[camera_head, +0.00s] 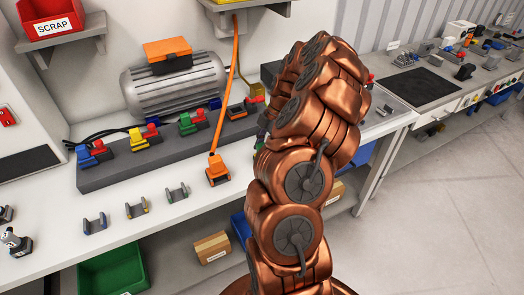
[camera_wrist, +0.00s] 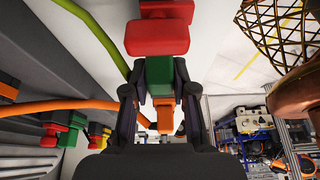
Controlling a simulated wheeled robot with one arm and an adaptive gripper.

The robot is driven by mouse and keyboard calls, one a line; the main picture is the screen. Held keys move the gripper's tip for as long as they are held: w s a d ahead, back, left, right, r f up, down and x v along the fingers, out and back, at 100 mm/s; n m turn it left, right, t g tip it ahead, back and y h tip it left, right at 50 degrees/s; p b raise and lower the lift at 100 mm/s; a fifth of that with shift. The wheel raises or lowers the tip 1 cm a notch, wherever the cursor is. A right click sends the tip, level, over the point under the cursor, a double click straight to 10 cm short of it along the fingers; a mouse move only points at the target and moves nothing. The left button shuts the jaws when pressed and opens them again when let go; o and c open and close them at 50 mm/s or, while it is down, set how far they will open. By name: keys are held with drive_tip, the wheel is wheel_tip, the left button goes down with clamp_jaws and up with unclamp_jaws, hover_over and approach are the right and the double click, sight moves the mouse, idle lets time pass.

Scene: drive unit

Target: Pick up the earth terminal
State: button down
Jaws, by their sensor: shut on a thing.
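My gripper (camera_wrist: 160,92) shows in the wrist view, its two dark fingers closed on the sides of a green block. That block belongs to or sits against a red and green part (camera_wrist: 158,40), with the red piece beyond the fingers. An orange piece (camera_wrist: 164,117) shows between the fingers, closer to the palm. I cannot tell for certain that the held part is the earth terminal. In the head view my copper-coloured arm hides the gripper and what it holds.
A dark rail (camera_head: 110,172) on the white bench bears several coloured connectors. An orange connector (camera_head: 217,172) on an orange cable stands in front of it. A grey motor (camera_head: 175,85) is behind. Small grey brackets (camera_head: 136,208) lie along the front. A green cable (camera_wrist: 95,38) passes left of the gripper.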

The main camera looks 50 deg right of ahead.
sight(259, 145)
drive_tip(key=shift+w+r+b, duration=0.1)
drive_tip(key=shift+r+b, duration=1)
drive_tip(key=shift+r, duration=0.65)
drive_tip(key=s+a+r+b, duration=0.1)
drive_tip(key=s+a+b, duration=0.5)
drive_tip(key=s+a, duration=0.4)
drive_tip(key=shift+s+a+r, duration=0.25)
drive_tip(key=shift+a, duration=0.85)
